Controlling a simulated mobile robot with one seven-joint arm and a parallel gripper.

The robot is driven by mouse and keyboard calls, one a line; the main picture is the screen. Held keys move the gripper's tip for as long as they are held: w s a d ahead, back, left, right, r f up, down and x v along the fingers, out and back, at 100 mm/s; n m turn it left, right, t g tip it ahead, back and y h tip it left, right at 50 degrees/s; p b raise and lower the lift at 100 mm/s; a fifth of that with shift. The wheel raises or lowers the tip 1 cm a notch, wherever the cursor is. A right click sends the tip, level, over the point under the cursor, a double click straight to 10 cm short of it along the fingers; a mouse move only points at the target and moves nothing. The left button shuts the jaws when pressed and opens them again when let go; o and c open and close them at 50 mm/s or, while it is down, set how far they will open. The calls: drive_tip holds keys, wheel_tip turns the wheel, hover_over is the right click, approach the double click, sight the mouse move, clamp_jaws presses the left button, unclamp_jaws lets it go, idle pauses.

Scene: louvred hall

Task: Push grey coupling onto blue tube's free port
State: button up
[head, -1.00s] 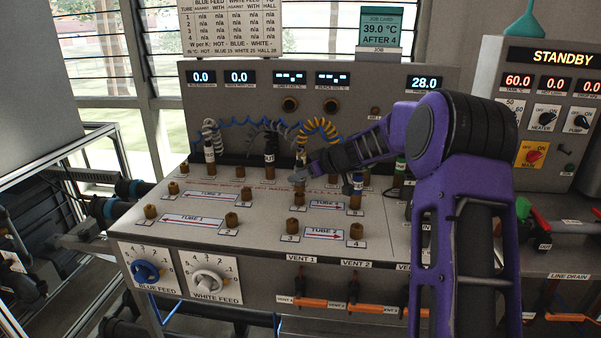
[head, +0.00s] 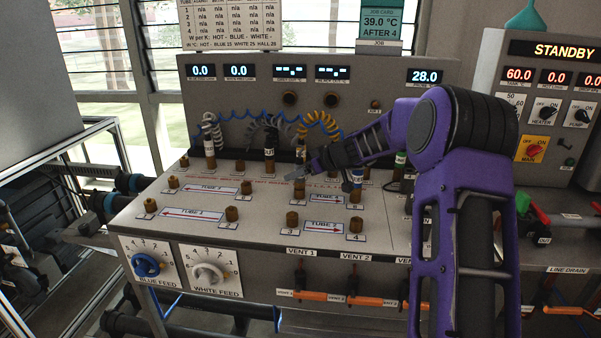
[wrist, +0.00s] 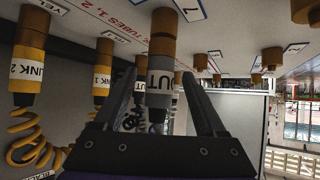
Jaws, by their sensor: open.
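My gripper (head: 290,176) is low over the bench top, pointing left. That view appears upside down. The coupling sits on a brass port (wrist: 163,38); I cannot tell whether the fingers touch it. Free brass ports stand by the tube labels, among them one at left (head: 232,214) and one at right (head: 292,219). I cannot tell which tube is the blue one.
Yellow-banded couplings labelled LINK 2 (wrist: 28,70) and LINK 1 (wrist: 103,75) stand close beside the fingers. The front of the bench has bare space between ports.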

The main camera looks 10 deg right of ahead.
wheel_tip(320, 180, up, 6)
drive_tip(key=s+d, duration=0.2)
drive_tip(key=shift+s, duration=0.35)
drive_tip(key=shift+r, duration=0.1)
drive_tip(key=v, duration=1.7)
drive_tip(key=shift+s, duration=0.15)
drive_tip(key=shift+d, duration=0.15)
idle(0.3)
